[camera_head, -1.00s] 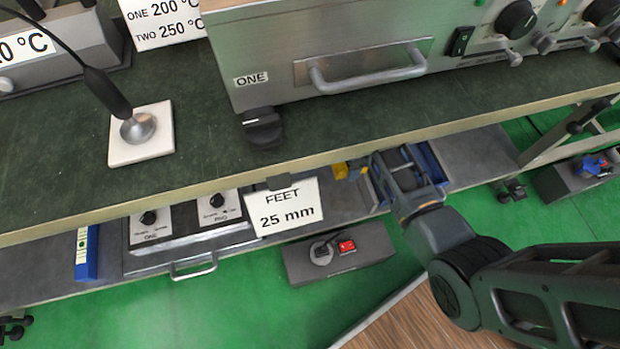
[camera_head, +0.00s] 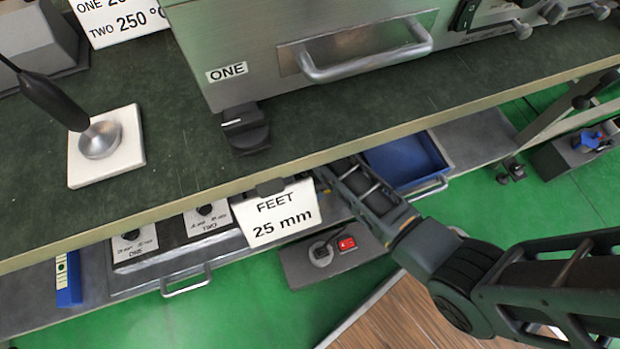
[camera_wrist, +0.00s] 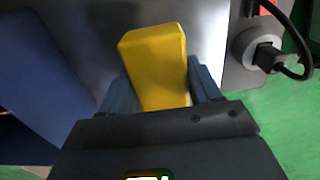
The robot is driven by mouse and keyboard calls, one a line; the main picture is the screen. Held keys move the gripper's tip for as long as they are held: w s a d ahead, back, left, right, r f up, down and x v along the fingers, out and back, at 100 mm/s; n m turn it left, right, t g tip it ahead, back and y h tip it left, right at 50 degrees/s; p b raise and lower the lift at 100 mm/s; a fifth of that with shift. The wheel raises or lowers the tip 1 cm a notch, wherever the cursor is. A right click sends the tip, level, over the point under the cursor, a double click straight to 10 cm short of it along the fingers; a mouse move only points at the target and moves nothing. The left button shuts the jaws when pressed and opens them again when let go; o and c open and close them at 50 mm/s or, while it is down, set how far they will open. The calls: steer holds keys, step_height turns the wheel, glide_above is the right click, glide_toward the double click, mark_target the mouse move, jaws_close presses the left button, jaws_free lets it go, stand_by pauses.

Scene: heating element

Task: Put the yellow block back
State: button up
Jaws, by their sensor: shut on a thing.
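The yellow block (camera_wrist: 155,55) stands out between the two blue-grey fingers of my gripper (camera_wrist: 160,84) in the wrist view. My gripper is shut on it. In the head view, my arm reaches under the bench top; the block and fingertips are hidden behind its front edge, near the FEET 25 mm sign (camera_head: 274,213). A blue tray (camera_head: 432,152), empty where it shows, lies on the lower shelf to the right of my arm. A blue surface (camera_wrist: 40,85) fills the left of the wrist view.
The bench top's front edge (camera_head: 330,150) overhangs the lower shelf. A box with two dials (camera_head: 180,230) stands left of the sign. A grey socket box with a red switch (camera_head: 348,243) lies on the floor below, its plug and cable (camera_wrist: 270,55) at the wrist view's right.

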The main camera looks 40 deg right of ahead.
steer(key=shift+s+a+f, duration=0.1)
steer(key=shift+a+f, duration=0.3)
steer(key=shift+f+b, duration=1.25)
steer(key=shift+f, duration=0.6)
steer(key=shift+f, duration=0.1)
steer(key=o, duration=1.1)
step_height(320, 180, up, 12)
steer(key=p, duration=0.5)
steer(key=shift+p, duration=0.4)
